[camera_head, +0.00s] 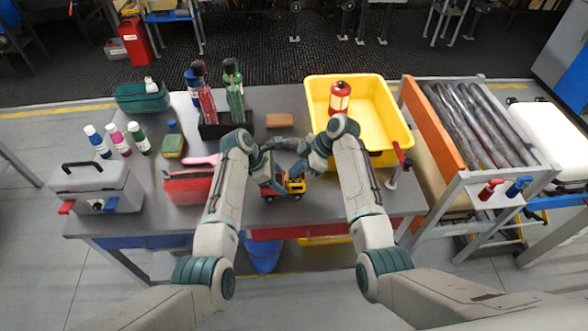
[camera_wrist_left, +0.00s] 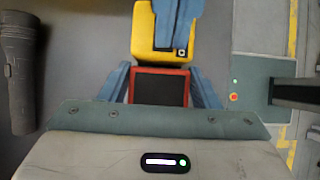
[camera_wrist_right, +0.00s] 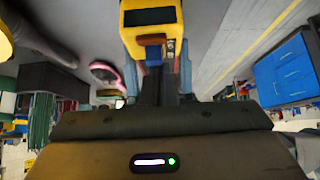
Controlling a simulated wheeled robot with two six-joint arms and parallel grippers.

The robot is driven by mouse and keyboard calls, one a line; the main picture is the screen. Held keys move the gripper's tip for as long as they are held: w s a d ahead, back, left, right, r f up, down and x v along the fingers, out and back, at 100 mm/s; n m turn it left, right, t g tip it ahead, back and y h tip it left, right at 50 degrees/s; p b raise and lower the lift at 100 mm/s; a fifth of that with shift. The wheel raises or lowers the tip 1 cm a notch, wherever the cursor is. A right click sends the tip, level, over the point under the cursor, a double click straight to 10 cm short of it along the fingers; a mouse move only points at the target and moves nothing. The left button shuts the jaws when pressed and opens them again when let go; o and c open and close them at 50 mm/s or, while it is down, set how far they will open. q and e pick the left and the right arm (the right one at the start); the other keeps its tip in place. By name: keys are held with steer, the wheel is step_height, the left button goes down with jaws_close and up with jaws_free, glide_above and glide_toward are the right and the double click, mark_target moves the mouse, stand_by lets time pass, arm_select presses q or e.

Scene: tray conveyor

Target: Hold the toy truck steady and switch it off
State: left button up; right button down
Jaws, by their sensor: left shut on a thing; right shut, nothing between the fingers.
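The red and yellow toy truck (camera_head: 297,187) stands upright on the grey table between my two arms. My left gripper (camera_head: 272,187) is shut on the truck's red bed; in the left wrist view its blue fingers flank the bed (camera_wrist_left: 158,87), behind the yellow cab (camera_wrist_left: 148,30). My right gripper (camera_head: 300,170) is shut and empty at the cab. Its blue fingers reach over the cab in the left wrist view (camera_wrist_left: 174,22), close to a small dark square with a pale ring (camera_wrist_left: 181,52). The yellow cab also shows in the right wrist view (camera_wrist_right: 150,17). Contact there is unclear.
A yellow bin (camera_head: 401,128) with a red lantern (camera_head: 340,97) stands at the back right. A brown block (camera_head: 279,121), a bottle rack (camera_head: 212,130) and a red box (camera_head: 187,187) lie around. A grey toolbox (camera_head: 100,185) stands left. A roller conveyor (camera_head: 480,125) is at right.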

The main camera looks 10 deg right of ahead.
arm_select(q)
steer(key=shift+a, duration=0.3)
arm_select(e)
steer(key=shift+d, duration=0.25)
steer(key=shift+d+r, duration=0.2)
arm_select(q)
steer(key=shift+s+f, duration=0.1)
steer(key=shift+s, duration=0.05)
arm_select(e)
steer(key=v, duration=0.9)
steer(key=shift+a+r, duration=0.2)
steer(key=shift+r, duration=0.05)
arm_select(q)
steer(key=shift+d, duration=0.1)
steer(key=o, duration=1.1)
steer(key=shift+o, duration=0.3)
arm_select(e)
steer(key=shift+d+f, duration=0.1)
